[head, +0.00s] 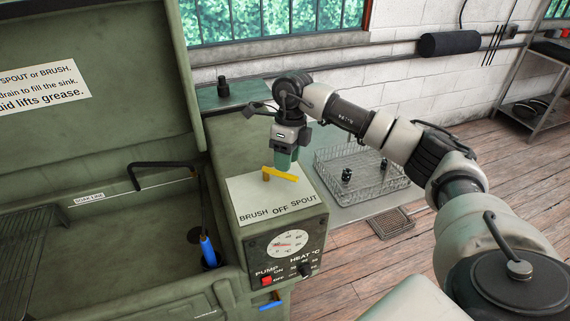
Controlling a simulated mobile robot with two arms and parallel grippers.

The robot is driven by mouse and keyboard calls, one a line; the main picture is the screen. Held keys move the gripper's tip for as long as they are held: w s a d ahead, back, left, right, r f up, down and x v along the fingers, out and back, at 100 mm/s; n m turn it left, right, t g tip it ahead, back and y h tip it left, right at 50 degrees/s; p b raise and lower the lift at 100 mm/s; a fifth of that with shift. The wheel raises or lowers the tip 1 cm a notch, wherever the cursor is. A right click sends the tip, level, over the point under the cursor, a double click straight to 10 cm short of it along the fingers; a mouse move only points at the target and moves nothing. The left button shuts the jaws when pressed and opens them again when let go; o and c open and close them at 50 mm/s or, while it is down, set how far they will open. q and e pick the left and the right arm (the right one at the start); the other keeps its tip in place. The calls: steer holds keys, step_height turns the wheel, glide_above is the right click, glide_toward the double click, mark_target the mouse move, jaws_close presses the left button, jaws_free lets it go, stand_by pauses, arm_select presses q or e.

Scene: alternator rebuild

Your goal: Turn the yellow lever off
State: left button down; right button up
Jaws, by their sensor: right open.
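The yellow lever (282,174) sits on the pale top plate of the green parts washer's control box (282,227). It lies nearly crosswise, its longer end reaching to the right, on the side of the word SPOUT. The words BRUSH, OFF and SPOUT run left to right along the plate's front edge, in front of the lever. My right gripper (284,160) is open and points down just above and behind the lever. Whether its fingertips touch the lever I cannot tell. My left gripper is out of view.
The sink basin with a dark bent spout (164,165) and blue-handled brush (208,251) lies left. The raised lid (120,120) stands behind it. A wire basket (365,175) with small dark parts is on the grey surface to the right. Below the plate are a dial and red pump switch (267,281).

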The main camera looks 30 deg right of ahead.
steer(key=f, duration=0.3)
steer(key=shift+s+a+p, duration=0.2)
steer(key=shift+a+p, duration=0.1)
steer(key=shift+w+f, duration=0.1)
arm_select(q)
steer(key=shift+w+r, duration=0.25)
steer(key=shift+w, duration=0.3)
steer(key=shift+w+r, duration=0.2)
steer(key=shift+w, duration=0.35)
arm_select(e)
jaws_close()
